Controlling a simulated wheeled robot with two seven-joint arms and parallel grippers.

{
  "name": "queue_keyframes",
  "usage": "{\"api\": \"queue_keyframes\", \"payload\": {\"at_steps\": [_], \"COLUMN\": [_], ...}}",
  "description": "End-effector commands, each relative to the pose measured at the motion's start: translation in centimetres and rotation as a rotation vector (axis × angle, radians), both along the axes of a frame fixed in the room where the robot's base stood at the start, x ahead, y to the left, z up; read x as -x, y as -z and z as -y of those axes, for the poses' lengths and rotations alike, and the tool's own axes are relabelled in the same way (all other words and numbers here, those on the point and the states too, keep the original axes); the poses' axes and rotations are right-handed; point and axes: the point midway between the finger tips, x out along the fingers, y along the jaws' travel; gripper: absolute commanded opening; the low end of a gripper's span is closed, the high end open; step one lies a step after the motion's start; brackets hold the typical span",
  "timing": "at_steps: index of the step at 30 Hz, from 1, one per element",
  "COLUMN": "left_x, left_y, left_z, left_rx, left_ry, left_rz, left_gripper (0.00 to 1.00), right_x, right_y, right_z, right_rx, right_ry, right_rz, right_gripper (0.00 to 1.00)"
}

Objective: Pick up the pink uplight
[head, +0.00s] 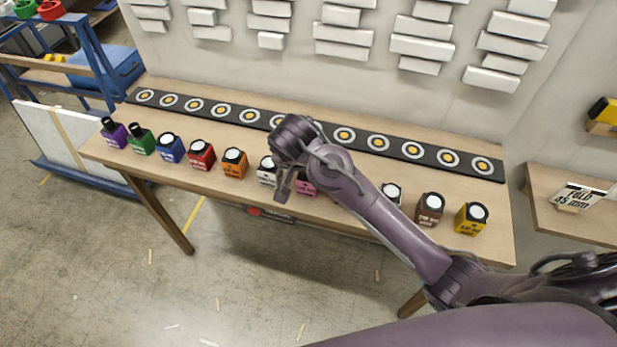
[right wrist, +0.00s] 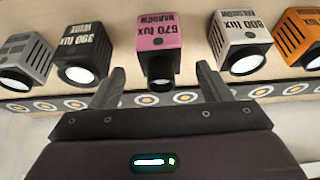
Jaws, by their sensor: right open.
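The pink uplight (head: 305,187) is a small box-shaped lamp on the long wooden table, partly hidden by my right arm in the head view. In the right wrist view the pink uplight (right wrist: 158,32) stands at the top centre, its label reading 670 lux and its round dark-rimmed lens facing the lower edge. My right gripper (head: 284,188) hangs by the row of lamps, just left of the pink one in the head view. In the wrist view my right gripper (right wrist: 162,82) is open and empty, its fingers either side of the pink uplight's line. My left gripper is out of view.
A white uplight (right wrist: 240,35) and a black uplight (right wrist: 88,45) flank the pink one with gaps. Several other coloured lamps line the table (head: 340,165). Behind them runs a dark strip (head: 220,110) with ringed marks, before a wall with white blocks (head: 343,34).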

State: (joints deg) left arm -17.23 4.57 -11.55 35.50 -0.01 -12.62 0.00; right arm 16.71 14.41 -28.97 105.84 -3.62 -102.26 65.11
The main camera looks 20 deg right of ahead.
Motion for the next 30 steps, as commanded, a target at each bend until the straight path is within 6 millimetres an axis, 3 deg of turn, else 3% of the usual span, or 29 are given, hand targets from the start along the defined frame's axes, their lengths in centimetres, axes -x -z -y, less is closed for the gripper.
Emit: {"api": "queue_keyframes", "payload": {"at_steps": [7, 16, 28, 30], "left_x": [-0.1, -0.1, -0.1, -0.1], "left_y": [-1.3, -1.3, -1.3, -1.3], "left_z": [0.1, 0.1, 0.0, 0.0], "left_rx": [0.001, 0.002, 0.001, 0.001], "left_ry": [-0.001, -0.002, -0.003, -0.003], "left_rz": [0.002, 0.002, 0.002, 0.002], "left_gripper": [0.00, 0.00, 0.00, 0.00], "right_x": [-0.7, -0.9, -0.9, -0.9], "right_y": [3.4, 4.0, 4.0, 3.9], "right_z": [0.5, 0.6, 0.6, 0.6], "right_rx": [0.002, 0.000, 0.000, -0.001], "right_ry": [-0.001, -0.001, -0.001, -0.002], "right_rz": [-0.002, 0.000, 0.000, 0.001], "right_gripper": [0.71, 0.71, 0.20, 0.19]}}
